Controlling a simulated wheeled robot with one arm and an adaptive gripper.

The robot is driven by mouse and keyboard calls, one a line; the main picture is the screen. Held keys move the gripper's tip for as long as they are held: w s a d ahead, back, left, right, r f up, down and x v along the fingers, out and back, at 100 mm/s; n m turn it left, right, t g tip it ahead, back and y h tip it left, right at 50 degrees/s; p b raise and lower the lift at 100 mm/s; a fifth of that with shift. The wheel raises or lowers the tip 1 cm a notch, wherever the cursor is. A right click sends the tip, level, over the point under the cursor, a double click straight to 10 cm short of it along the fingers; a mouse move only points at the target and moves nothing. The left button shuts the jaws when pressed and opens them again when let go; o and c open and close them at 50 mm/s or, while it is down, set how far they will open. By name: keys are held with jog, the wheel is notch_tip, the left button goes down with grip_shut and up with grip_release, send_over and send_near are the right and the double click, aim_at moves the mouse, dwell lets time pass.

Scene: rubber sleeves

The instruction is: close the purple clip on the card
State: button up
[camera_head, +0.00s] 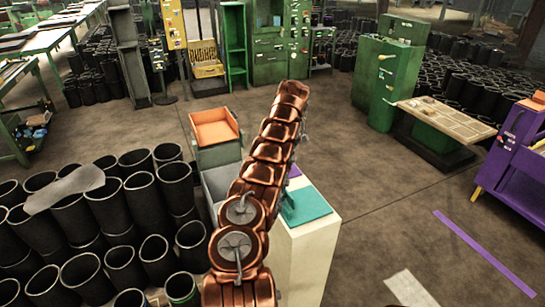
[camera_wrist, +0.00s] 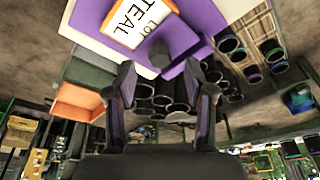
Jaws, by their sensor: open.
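A white card (camera_wrist: 137,20) with an orange border and black print, "TEAL" legible, lies against a purple piece (camera_wrist: 205,20) at the top of the wrist view. A purple clip part (camera_wrist: 178,62) with a dark grey rounded knob (camera_wrist: 159,53) shows at the card's lower edge. I cannot tell how far the clip stands open. My gripper (camera_wrist: 160,68) is open and empty, its two dark fingers either side of the knob in the picture; contact is not visible. In the head view my arm hides the card and most of the purple piece (camera_head: 295,171).
A white pedestal (camera_head: 305,255) carries a teal block (camera_head: 306,205) beside the purple piece. A grey-green bin with an orange tray (camera_head: 214,128) stands behind it. Black rubber sleeves (camera_head: 72,218) crowd the left. Floor to the right is mostly clear, before a purple machine (camera_head: 515,160).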

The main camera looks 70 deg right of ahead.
jog(key=shift+v, duration=1.85)
